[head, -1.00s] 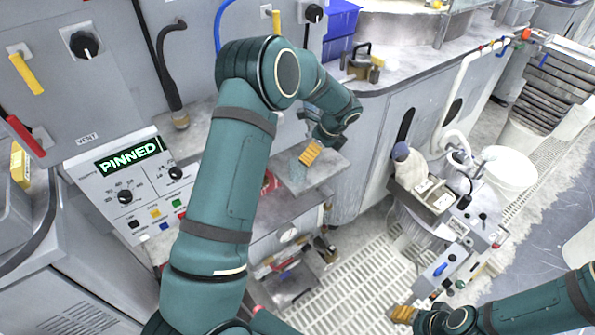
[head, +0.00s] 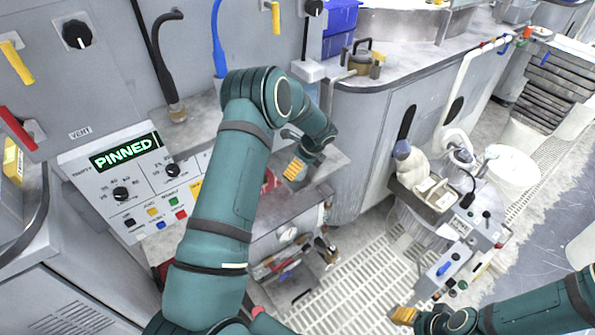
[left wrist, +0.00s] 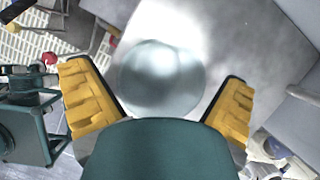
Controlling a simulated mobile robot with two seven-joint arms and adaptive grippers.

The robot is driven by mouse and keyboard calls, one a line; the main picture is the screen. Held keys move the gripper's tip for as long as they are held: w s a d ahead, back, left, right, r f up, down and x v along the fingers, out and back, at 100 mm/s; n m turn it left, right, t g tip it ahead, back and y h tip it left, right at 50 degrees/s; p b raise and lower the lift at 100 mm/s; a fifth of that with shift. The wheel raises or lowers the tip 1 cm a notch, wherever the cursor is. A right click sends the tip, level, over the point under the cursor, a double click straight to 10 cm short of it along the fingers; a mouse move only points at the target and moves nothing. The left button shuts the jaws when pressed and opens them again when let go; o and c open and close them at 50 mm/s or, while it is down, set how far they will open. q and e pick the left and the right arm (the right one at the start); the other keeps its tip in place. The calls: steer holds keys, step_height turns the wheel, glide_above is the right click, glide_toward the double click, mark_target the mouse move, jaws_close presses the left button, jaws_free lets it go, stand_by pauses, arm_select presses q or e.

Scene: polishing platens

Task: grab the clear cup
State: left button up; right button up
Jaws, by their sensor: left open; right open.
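The clear cup (left wrist: 162,72) shows in the left wrist view as a pale, see-through round shape on a grey ledge. It lies between the two yellow-padded fingers of my left gripper (left wrist: 157,88), with a gap to each finger. In the head view my left gripper (head: 294,170) is low over the small grey ledge, and the cup is not clearly visible there. My left gripper is open. My right gripper (head: 403,314) is at the lower right of the head view, apart from the ledge, open, with nothing seen in it.
The small ledge (head: 328,166) sits beside the grey cabinet. A control panel reading PINNED (head: 125,153) stands at the left. A machine with switches (head: 460,232) and a white bucket (head: 512,172) stand at the right.

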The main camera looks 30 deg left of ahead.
arm_select(q)
steer(key=shift+a+f, duration=0.15)
steer(key=shift+f, duration=0.35)
steer(key=c, duration=1.2)
steer(key=shift+r, duration=0.1)
